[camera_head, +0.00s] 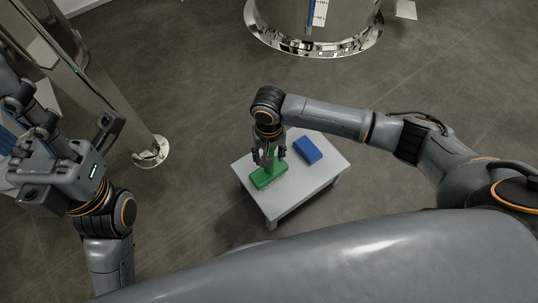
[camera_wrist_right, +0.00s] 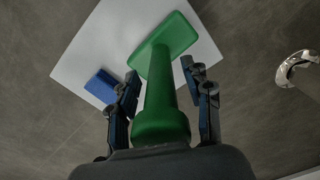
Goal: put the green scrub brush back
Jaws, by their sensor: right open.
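The green scrub brush (camera_head: 268,178) stands on a small white table (camera_head: 305,182), its block low and its handle up. In the right wrist view the brush's handle (camera_wrist_right: 160,95) rises toward the camera between the fingers of my right gripper (camera_wrist_right: 163,88). My right gripper (camera_head: 270,157) is open around the handle, with gaps visible on both sides. My left gripper (camera_head: 60,165) is at the left of the head view, away from the table; its finger opening is unclear.
A blue block (camera_head: 308,150) lies on the table right of the brush; it also shows in the right wrist view (camera_wrist_right: 103,88). A shiny metal tank (camera_head: 310,25) stands behind. A metal post (camera_head: 118,108) rises from a round foot at left. Grey floor surrounds the table.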

